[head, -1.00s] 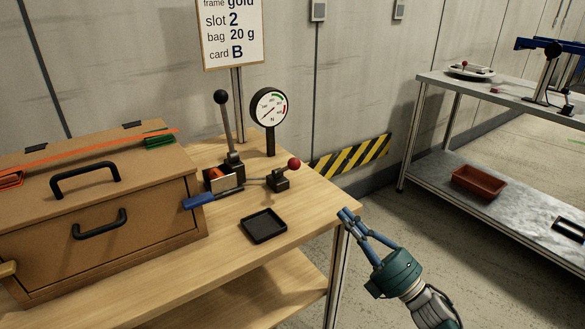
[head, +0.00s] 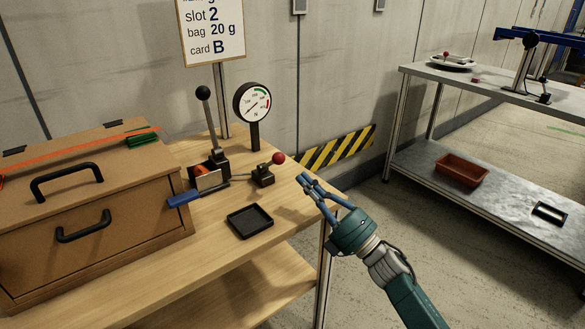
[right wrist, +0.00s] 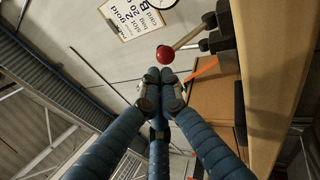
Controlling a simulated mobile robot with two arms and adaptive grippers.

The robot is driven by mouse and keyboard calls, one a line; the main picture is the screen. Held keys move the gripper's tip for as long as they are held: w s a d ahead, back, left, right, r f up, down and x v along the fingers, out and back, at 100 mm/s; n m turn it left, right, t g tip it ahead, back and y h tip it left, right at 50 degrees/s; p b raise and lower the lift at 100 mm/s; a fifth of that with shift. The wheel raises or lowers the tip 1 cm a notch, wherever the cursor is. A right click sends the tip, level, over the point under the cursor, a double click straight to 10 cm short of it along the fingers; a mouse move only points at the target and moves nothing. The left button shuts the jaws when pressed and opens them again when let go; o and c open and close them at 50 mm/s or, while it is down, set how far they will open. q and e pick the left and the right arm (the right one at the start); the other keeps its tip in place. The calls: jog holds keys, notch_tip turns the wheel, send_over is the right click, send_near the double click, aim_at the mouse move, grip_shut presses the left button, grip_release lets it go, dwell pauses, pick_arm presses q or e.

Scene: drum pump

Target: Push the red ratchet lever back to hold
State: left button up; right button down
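The ratchet lever ends in a red ball (head: 278,158) on a short rod. It rises to the upper right from a small black block (head: 263,176) on the wooden bench. In the right wrist view the red ball (right wrist: 165,55) shows just beyond my fingertips, with a visible gap. My right gripper (head: 304,181) is at the bench's right edge, to the lower right of the ball, apart from it. In the right wrist view its fingertips (right wrist: 161,82) are together with nothing between them. My left gripper is not in view.
A black-knobbed lever (head: 206,112) and a round gauge (head: 252,102) stand behind the ratchet. A black tray (head: 250,221) lies in front. A brown wooden case (head: 130,222) fills the bench's left. A metal shelf (head: 500,186) stands at the right, across open floor.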

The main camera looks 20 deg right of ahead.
aim_at(283, 159)
jog(key=x, duration=0.4)
jog(key=shift+r, duration=0.1)
jog(key=shift+w+a+r, duration=0.1)
jog(key=shift+w+a, duration=0.15)
jog(key=shift+w, duration=0.1)
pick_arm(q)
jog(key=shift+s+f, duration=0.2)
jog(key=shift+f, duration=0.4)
pick_arm(e)
jog(key=shift+w+r, duration=0.1)
jog(key=shift+r, duration=0.05)
